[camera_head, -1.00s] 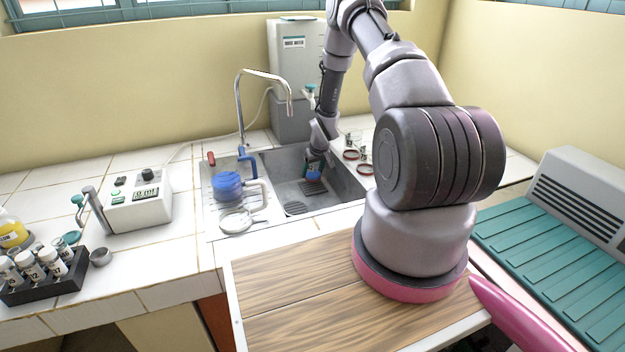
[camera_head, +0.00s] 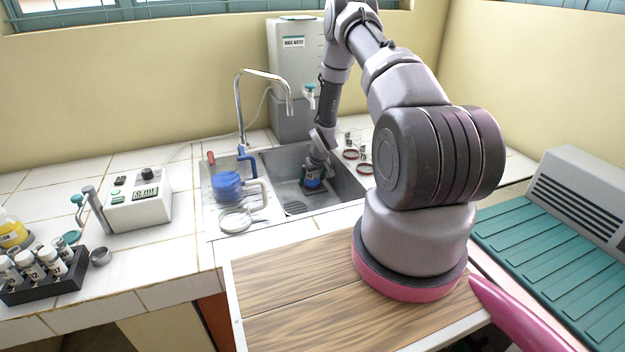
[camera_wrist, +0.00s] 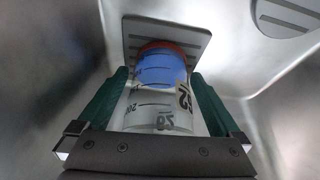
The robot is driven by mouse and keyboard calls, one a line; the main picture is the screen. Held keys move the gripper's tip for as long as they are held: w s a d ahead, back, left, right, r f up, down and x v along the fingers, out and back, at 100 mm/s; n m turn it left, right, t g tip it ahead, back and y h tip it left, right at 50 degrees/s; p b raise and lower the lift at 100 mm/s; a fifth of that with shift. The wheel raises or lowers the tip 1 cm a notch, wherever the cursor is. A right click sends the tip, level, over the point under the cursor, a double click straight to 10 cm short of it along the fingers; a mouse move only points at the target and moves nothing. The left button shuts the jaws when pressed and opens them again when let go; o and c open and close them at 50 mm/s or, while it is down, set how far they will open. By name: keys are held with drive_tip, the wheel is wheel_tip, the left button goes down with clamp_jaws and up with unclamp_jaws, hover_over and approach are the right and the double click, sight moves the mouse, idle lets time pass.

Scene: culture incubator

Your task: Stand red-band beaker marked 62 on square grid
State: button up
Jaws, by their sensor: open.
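The red-band beaker (camera_wrist: 160,100) is clear with blue contents, an orange-red band at its far, lower end and a 62 marking on its side. It is inside the sink, upright, and also shows in the head view (camera_head: 313,182). Its base overlaps the square slotted grid (camera_wrist: 136,29) and appears to rest on it. My gripper (camera_wrist: 158,76) is open, with one green finger on each side of the beaker. It also shows in the head view (camera_head: 313,173). In the head view the beaker and gripper hide most of the grid.
The sink walls (camera_head: 345,186) surround my gripper closely. A round slotted drain (camera_head: 295,208) lies beside the grid. The faucet (camera_head: 241,105) rises behind left. A blue-filled jug (camera_head: 228,186) stands left of the sink. Red-based glassware (camera_head: 351,154) stands to the right.

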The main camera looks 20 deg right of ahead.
drive_tip(key=v, duration=1.2)
drive_tip(key=shift+r, duration=0.2)
drive_tip(key=s+a+r+m, duration=0.1)
drive_tip(key=s+r, duration=0.1)
drive_tip(key=r, duration=0.8)
drive_tip(key=s+a+r+m+t, duration=0.1)
drive_tip(key=s+r, duration=0.1)
drive_tip(key=r, duration=0.8)
drive_tip(key=s+a+r, duration=0.2)
drive_tip(key=s+r, duration=0.1)
drive_tip(key=r, duration=0.8)
drive_tip(key=s+a+r+m, duration=0.1)
drive_tip(key=s+a+r, duration=0.1)
drive_tip(key=s+r, duration=0.3)
drive_tip(key=s+a+r+m+t+y, duration=0.1)
drive_tip(key=s+a+r, duration=0.2)
drive_tip(key=s, duration=0.9)
drive_tip(key=s+a+r+m, duration=0.1)
drive_tip(key=s+a+r, duration=0.1)
drive_tip(key=s+r, duration=0.6)
drive_tip(key=shift+s+a+r+y, duration=0.2)
drive_tip(key=shift+s+a+y, duration=0.15)
drive_tip(key=shift+s+y, duration=0.1)
